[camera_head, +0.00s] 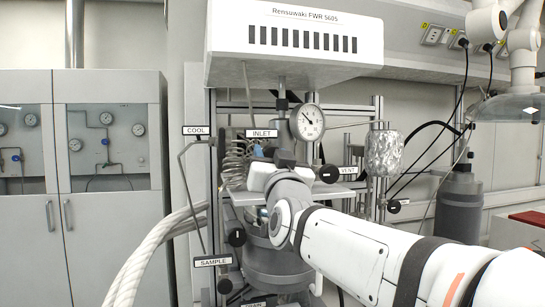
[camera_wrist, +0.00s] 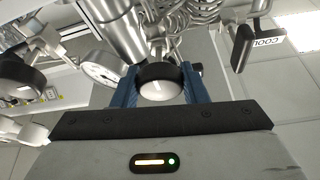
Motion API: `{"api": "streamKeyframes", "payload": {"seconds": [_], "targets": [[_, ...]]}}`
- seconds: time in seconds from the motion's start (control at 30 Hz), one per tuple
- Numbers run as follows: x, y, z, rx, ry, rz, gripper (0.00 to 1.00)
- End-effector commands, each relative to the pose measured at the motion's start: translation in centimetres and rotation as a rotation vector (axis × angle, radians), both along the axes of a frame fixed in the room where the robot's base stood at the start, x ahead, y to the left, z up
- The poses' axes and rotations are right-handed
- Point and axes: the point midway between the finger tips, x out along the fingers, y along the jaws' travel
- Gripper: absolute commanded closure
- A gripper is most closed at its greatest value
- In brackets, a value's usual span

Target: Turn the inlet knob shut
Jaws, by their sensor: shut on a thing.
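The inlet knob (camera_wrist: 160,70) is round, with a black rim and a pale face carrying a short white mark. In the wrist view it sits between the two blue fingers of my gripper (camera_wrist: 162,90), which are shut on its sides. In the head view my gripper (camera_head: 259,152) reaches the reactor just below the INLET label (camera_head: 262,133). There the knob itself is mostly hidden by my gripper and wrist.
A pressure gauge (camera_head: 307,122) stands close to the right of the INLET label. The VENT knob (camera_head: 328,174) is right of my wrist. Coiled tubing (camera_head: 236,160) lies to the left, and the COOL label (camera_head: 196,130) is farther left. The white reactor housing (camera_head: 290,38) overhangs above.

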Motion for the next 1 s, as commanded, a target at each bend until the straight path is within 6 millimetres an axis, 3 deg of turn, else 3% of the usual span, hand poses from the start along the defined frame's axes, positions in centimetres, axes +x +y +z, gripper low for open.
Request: {"api": "streamKeyframes", "payload": {"seconds": [0.47, 1.0], "targets": [[-0.02, 0.14, -0.03, 0.092, 0.027, 0.003, 0.83], [-0.03, 0.21, 0.31, 0.544, 0.158, 0.002, 0.83]]}}
